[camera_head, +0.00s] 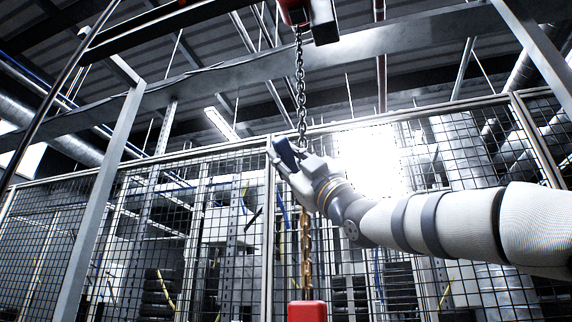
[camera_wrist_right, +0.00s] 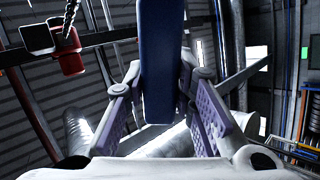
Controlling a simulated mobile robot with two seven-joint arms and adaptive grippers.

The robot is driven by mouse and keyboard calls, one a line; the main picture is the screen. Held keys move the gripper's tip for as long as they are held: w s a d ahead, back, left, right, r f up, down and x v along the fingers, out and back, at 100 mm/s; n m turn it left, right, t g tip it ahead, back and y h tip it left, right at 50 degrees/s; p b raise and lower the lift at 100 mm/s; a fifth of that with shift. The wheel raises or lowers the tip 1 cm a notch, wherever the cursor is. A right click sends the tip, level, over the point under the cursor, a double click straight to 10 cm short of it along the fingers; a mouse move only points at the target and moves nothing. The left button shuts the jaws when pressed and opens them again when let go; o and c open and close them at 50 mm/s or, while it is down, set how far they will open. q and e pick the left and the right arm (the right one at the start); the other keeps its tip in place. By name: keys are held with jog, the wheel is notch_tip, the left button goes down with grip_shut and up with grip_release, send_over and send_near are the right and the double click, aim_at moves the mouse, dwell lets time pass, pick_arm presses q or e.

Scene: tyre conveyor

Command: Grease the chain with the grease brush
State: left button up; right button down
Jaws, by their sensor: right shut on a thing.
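The chain (camera_head: 301,85) hangs vertically in the middle of the head view. It looks dark grey above my right gripper and rusty brown below it. My right gripper (camera_head: 289,160) is at the chain, about mid-height, and hides a stretch of it. It is shut on the grease brush (camera_wrist_right: 162,65), whose dark blue body stands between the fingers in the wrist view. The brush also shows in the head view (camera_head: 285,152), just left of the chain. I cannot tell whether its bristles touch the chain. My left gripper is not in view.
A red hoist part (camera_head: 294,12) holds the chain at the top. A red block (camera_head: 306,311) is at its lower end. A wire-mesh fence (camera_head: 225,215) stands behind, with stacked tyres (camera_head: 158,290) beyond. A grey slanted post (camera_head: 100,200) stands at left.

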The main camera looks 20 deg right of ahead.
jog(key=shift+r, duration=1.7)
notch_tip(320, 180, down, 22)
jog(key=shift+f, duration=0.25)
dwell(0.5)
jog(key=s+a, duration=0.3)
jog(key=s, duration=0.2)
jog(key=shift+a, duration=0.2)
